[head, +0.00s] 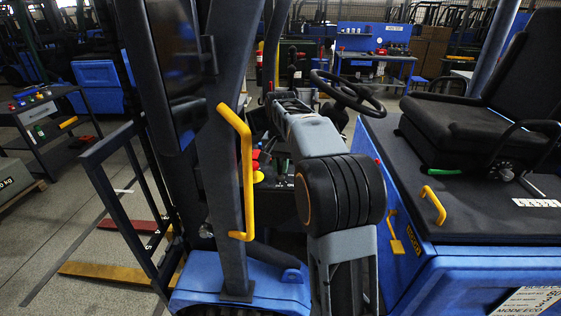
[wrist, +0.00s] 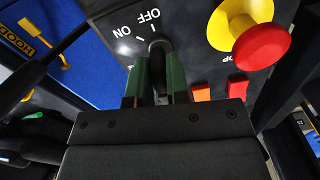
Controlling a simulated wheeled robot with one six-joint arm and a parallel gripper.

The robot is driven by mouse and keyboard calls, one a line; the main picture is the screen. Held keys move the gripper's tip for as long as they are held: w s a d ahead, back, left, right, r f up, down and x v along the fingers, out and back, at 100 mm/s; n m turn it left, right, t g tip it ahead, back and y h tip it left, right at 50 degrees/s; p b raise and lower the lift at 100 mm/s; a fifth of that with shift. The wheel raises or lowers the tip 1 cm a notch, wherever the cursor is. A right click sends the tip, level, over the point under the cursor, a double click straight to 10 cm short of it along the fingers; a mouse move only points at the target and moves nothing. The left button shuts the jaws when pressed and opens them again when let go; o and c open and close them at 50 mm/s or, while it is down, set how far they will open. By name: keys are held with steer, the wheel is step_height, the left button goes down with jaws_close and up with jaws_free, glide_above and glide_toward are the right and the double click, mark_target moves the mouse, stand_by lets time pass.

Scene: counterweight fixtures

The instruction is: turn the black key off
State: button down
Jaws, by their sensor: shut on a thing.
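The black key (wrist: 159,47) stands in a dark panel (wrist: 193,42) and shows between my fingers in the wrist view. White ON and OFF marks are printed beside it and appear upside down. My gripper (wrist: 157,64) has two green fingers, one on each side of the key, shut on it. The fingers hide part of the key, and I cannot tell exactly which mark it points at. In the head view my arm mostly covers the panel, and the key cannot be made out.
A red push button on a yellow base (wrist: 262,46) stands out close to the key. Orange and red switches (wrist: 201,92) sit beside my fingers. In the head view a yellow handrail (head: 246,175) on a post, a steering wheel (head: 347,93) and a black seat (head: 480,110) surround my arm.

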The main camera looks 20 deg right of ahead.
mark_target(280, 163)
steer(key=shift+n, duration=0.7)
steer(key=shift+n+p, duration=0.3)
steer(key=c, duration=1.1)
jaws_free()
step_height(280, 163, up, 14)
steer(key=p, duration=0.1)
steer(key=shift+p, duration=0.3)
steer(key=shift+a+f, duration=0.1)
steer(key=shift+f, duration=0.05)
